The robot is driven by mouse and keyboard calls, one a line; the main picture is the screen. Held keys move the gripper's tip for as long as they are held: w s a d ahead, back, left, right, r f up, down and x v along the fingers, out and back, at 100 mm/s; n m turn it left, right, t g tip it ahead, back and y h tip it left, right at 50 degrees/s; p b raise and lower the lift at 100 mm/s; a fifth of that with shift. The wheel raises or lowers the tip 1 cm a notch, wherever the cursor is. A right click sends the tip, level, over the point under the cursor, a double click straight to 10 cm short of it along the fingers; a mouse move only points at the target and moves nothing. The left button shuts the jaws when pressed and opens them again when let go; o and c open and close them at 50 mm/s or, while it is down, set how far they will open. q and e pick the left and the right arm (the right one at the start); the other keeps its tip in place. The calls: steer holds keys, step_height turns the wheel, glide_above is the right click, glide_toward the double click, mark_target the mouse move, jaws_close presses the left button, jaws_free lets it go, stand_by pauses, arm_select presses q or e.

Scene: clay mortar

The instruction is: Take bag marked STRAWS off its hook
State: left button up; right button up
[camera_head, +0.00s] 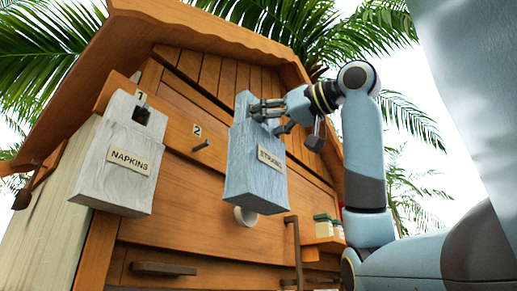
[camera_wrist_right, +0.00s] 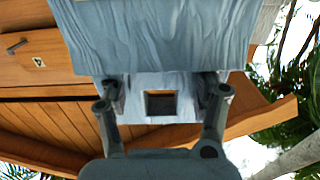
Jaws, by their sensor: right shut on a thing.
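The bag marked STRAWS (camera_head: 252,165) is pale blue and hangs slightly tilted in front of the wooden hut's wall. My right gripper (camera_head: 267,110) is shut on its upper part. In the right wrist view, the fingers of my right gripper (camera_wrist_right: 162,98) press on both sides of the bag's narrow top tab (camera_wrist_right: 135,103), which has a square hole. Brown shows in the hole and I see no hook in it. The wide body of the bag (camera_wrist_right: 160,35) fills the top of that view. My left gripper is not in view.
A whitish bag marked NAPKINS (camera_head: 125,165) hangs at the plate marked 1. A bare hook (camera_head: 201,146) is under the plate marked 2. A bare peg (camera_wrist_right: 17,46) is by the plate marked 4. A white round thing (camera_head: 246,216) and small jars (camera_head: 323,227) are below.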

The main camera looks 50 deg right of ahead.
steer(key=s+b, duration=0.1)
steer(key=s, duration=0.8)
steer(key=shift+d, duration=0.35)
stand_by(0.5)
